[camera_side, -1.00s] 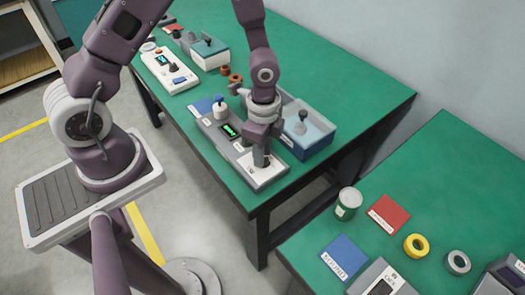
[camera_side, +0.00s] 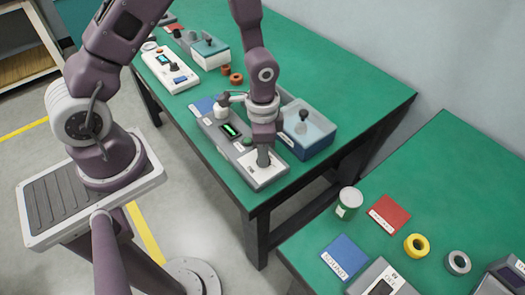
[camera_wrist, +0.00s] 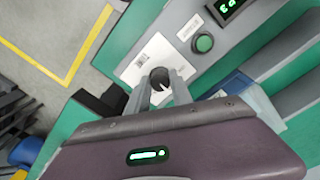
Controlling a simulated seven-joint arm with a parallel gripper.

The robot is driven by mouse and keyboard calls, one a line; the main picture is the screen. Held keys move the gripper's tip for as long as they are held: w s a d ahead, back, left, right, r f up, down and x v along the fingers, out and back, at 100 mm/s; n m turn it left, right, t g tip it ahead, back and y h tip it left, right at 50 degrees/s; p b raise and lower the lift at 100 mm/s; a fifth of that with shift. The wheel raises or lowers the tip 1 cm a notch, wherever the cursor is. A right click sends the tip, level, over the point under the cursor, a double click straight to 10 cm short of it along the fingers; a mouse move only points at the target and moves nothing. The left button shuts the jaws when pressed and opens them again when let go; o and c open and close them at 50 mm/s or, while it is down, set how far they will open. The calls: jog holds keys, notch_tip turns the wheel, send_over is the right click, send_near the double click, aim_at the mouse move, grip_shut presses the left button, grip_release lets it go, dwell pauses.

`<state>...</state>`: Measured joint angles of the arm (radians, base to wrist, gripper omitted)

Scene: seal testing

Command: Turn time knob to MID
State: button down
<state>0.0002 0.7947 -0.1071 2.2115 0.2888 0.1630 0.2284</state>
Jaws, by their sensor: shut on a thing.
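The time knob (camera_wrist: 159,76) is a dark round knob on a white panel (camera_wrist: 142,60) at the near end of a grey tester (camera_side: 228,151). In the wrist view it sits between my two fingers. My gripper (camera_side: 263,160) points down over this panel, shut on the knob; it also shows in the wrist view (camera_wrist: 160,88). The knob is mostly hidden by the fingers in the side view. Its marks, including MID, are too small to read. A green button (camera_wrist: 204,43) and a lit green display (camera_wrist: 229,7) are on the same tester.
A blue-grey box (camera_side: 308,137) with a handled lid stands close beside the tester. A white device (camera_side: 170,69) and a teal box (camera_side: 208,52) are further back. A second table holds a can (camera_side: 348,203), cards and rings. The green table's right part is clear.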

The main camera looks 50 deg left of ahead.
jog(key=shift+w, duration=0.1)
jog(key=c, duration=1.1)
grip_release()
jog(key=shift+c, duration=0.2)
notch_tip(320, 180, up, 7)
jog(key=shift+a+r, duration=0.1)
jog(key=s+a+r+n+t+y, duration=0.1)
jog(key=s+r+n+t, duration=0.1)
jog(key=r, duration=0.6)
jog(key=s+a+r+n+t, duration=0.1)
jog(key=s+a+r, duration=0.15)
jog(key=r, duration=0.45)
jog(key=s+r+n+t, duration=0.2)
jog(key=s+r+n, duration=0.1)
jog(key=s+r, duration=0.4)
jog(key=s, duration=0.3)
jog(key=shift+s+d+n+t+h, duration=0.3)
jog(key=shift+s+d+n+t, duration=0.05)
jog(key=shift+d+n+t, duration=0.05)
